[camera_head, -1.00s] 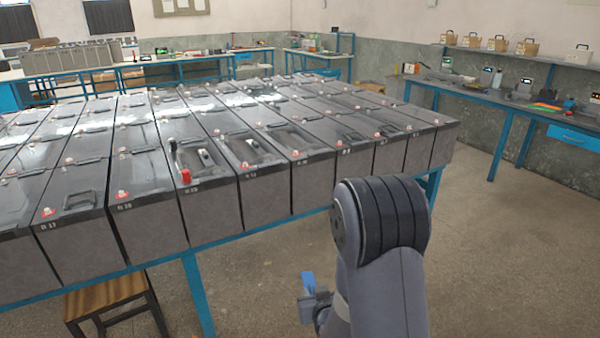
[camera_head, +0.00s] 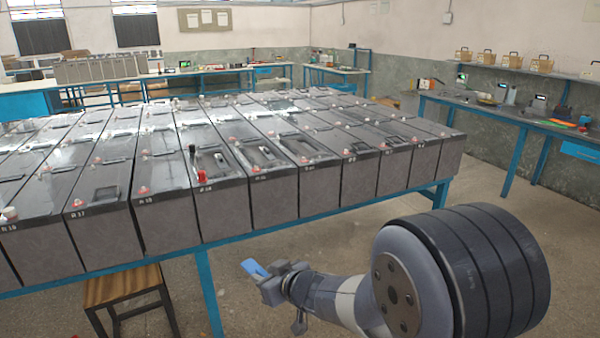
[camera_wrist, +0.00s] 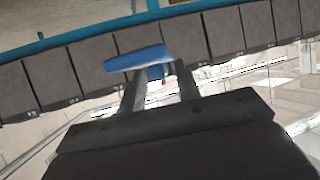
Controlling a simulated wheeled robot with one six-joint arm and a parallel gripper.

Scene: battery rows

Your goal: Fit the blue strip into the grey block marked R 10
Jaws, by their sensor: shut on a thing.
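The blue strip (camera_head: 254,269) is held by my gripper (camera_head: 268,277), in front of the battery table and below its top edge. In the wrist view the strip (camera_wrist: 138,58) lies crosswise at the tips of my gripper (camera_wrist: 156,75), which is shut on it. The strip is clear of the blocks. The grey blocks stand in rows on the table, with small white labels on their front top edges. The labels are mostly too small to read surely, so I cannot tell which block is R 10.
One front block (camera_head: 220,215) has a red post and a black post on top. A wooden stool (camera_head: 122,284) stands under the blue-framed table. A blue workbench (camera_head: 510,117) runs along the right wall. The floor between table and bench is free.

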